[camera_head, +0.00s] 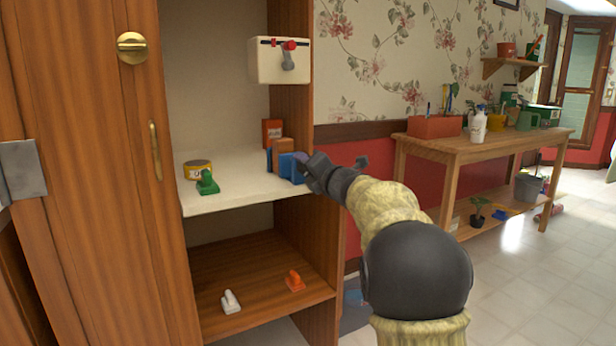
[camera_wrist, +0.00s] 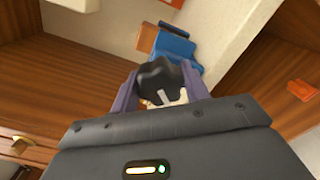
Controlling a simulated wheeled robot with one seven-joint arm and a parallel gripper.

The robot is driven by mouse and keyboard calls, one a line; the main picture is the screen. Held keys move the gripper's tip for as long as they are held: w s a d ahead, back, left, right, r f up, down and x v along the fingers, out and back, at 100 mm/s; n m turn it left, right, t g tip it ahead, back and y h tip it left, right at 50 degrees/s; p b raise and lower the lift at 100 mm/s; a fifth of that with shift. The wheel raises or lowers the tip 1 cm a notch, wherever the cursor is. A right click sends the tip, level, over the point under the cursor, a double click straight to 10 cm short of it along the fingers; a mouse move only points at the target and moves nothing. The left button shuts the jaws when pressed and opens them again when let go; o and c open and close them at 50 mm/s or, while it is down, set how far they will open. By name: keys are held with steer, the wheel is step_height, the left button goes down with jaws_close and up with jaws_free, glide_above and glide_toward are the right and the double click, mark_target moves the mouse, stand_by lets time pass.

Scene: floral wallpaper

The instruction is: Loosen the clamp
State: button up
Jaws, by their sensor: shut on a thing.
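The blue clamp (camera_head: 290,166) sits at the right front edge of the white middle shelf, beside a wooden block (camera_head: 283,146). Its blue body also shows in the wrist view (camera_wrist: 176,46), beyond my fingers. My gripper (camera_head: 318,172) reaches it from the right. In the wrist view, my gripper (camera_wrist: 160,72) has one finger on each side of a black lobed knob (camera_wrist: 158,86) and is shut on it. The knob lies in front of the blue body and hides part of it. How the clamp's jaws grip is hidden.
A yellow tape roll (camera_head: 197,169) and a green object (camera_head: 208,184) lie left on the shelf (camera_head: 235,190). A white box (camera_head: 279,62) hangs above. White (camera_head: 230,301) and orange (camera_head: 295,281) pieces lie below. A wooden table (camera_head: 480,144) stands at right.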

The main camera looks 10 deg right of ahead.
steer(key=n+b, duration=0.2)
steer(key=n, duration=0.2)
steer(key=shift+f+n+b, duration=0.25)
steer(key=shift+n+b, duration=0.15)
steer(key=o, duration=1)
steer(key=shift+r, duration=0.15)
steer(key=p+v, duration=0.1)
steer(key=v, duration=1.6)
steer(key=shift+s+p, duration=0.2)
steer(key=shift+p, duration=0.1)
